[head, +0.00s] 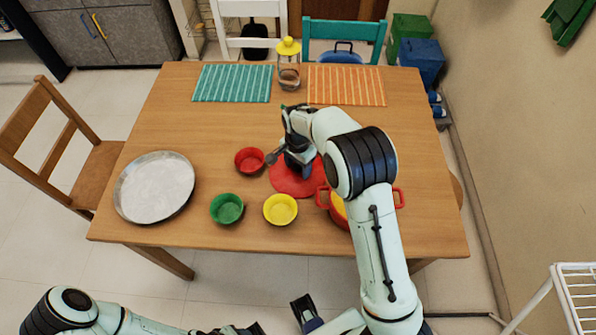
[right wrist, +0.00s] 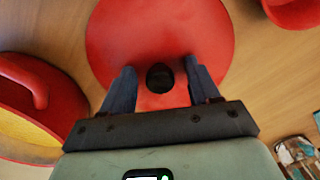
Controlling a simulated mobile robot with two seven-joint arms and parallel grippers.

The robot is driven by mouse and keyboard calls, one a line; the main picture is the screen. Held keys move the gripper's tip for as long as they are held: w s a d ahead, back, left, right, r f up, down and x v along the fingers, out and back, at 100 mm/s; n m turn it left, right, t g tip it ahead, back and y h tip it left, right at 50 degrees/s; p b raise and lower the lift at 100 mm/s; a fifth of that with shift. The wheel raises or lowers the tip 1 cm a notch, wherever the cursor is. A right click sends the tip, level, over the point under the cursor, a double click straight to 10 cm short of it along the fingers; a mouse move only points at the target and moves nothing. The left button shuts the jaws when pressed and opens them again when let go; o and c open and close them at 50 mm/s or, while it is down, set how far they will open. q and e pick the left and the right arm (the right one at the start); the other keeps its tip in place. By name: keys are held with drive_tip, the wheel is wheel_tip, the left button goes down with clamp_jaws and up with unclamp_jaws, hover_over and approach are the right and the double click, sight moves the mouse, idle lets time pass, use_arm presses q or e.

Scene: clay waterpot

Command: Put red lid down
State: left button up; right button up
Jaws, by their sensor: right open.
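The red lid (head: 285,184) lies flat on the wooden table, just left of the red pot (head: 323,198). It fills the top middle of the right wrist view (right wrist: 160,30), with its black knob (right wrist: 160,77) facing me. My right gripper (head: 297,167) is over the lid; in the right wrist view its two fingers (right wrist: 160,68) are apart on either side of the knob, with gaps to it. The arm hides part of the lid and pot. A dark finger-like part of my left gripper (head: 304,312) shows at the bottom edge; its opening is unclear.
A red bowl (head: 249,160), green bowl (head: 227,208) and yellow bowl (head: 280,209) stand left of and below the lid. A round metal tray (head: 155,187) is at the left. The table's middle left is clear.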

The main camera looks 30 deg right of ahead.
clamp_jaws()
drive_tip(key=shift+r, duration=0.1)
use_arm(q)
drive_tip(key=r+p, duration=0.1)
drive_tip(key=w+r+p, duration=0.1)
drive_tip(key=r, duration=0.1)
drive_tip(key=shift+w+p, duration=0.1)
drive_tip(key=shift+p, duration=0.25)
use_arm(e)
wheel_tip(320, 180, up, 20)
